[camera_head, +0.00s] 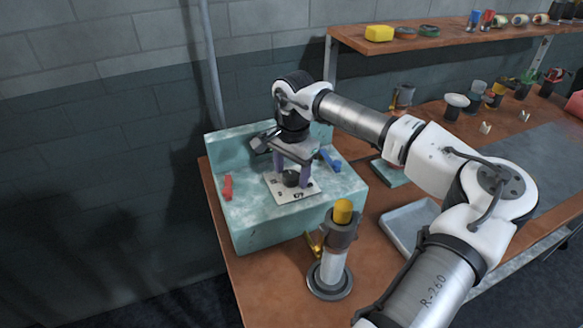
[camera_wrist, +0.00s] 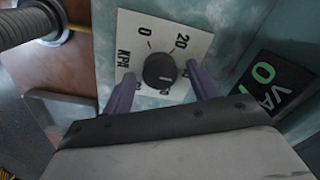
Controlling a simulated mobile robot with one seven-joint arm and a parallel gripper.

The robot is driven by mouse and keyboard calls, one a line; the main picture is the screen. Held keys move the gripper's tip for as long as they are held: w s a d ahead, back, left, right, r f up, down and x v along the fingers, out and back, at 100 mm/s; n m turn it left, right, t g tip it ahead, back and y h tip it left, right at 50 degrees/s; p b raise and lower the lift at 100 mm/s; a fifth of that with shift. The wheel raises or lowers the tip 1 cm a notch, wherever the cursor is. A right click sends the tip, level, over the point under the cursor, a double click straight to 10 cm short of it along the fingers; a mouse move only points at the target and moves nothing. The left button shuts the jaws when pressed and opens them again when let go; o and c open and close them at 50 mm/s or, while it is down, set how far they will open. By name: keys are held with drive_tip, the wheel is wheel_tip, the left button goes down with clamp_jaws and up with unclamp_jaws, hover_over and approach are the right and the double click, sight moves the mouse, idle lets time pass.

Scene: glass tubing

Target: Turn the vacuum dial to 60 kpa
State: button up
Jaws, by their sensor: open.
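The vacuum dial is a round black knob (camera_wrist: 160,71) on a white scale plate (camera_wrist: 140,25). The plate reads 0, 20 and KPA; the other numbers are partly hidden by my gripper. A short pale mark on the knob points toward my gripper's body; its exact reading is unclear. In the head view the knob (camera_head: 290,178) and plate (camera_head: 297,194) lie on top of the teal block. My gripper (camera_head: 292,166) points down over the knob. In the wrist view its purple fingers (camera_wrist: 161,74) are open, one on each side of the knob, with visible gaps.
A dark display (camera_wrist: 262,85) with green characters, including a 0, sits beside the plate. The teal block (camera_head: 255,230) carries a red handle (camera_head: 227,187) and a blue handle (camera_head: 330,159). A yellow-topped cylinder (camera_head: 337,245) stands in front, near a grey tray (camera_head: 400,225).

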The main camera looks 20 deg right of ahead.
drive_tip(key=shift+f, duration=0.1)
drive_tip(key=c, duration=1)
drive_tip(key=shift+b, duration=0.35)
drive_tip(key=shift+f+m+b, duration=0.2)
drive_tip(key=shift+m+b, duration=0.7)
drive_tip(key=shift+m, duration=0.2)
drive_tip(key=m+b, duration=0.2)
drive_tip(key=shift+m, duration=0.3)
drive_tip(key=m+b, duration=0.2)
drive_tip(key=m, duration=0.1)
drive_tip(key=shift+r+m+b, duration=0.1)
drive_tip(key=shift+m+b, duration=0.2)
drive_tip(key=shift+r+m+b, duration=0.1)
drive_tip(key=shift+m+b, duration=0.7)
drive_tip(key=shift+m, duration=0.8)
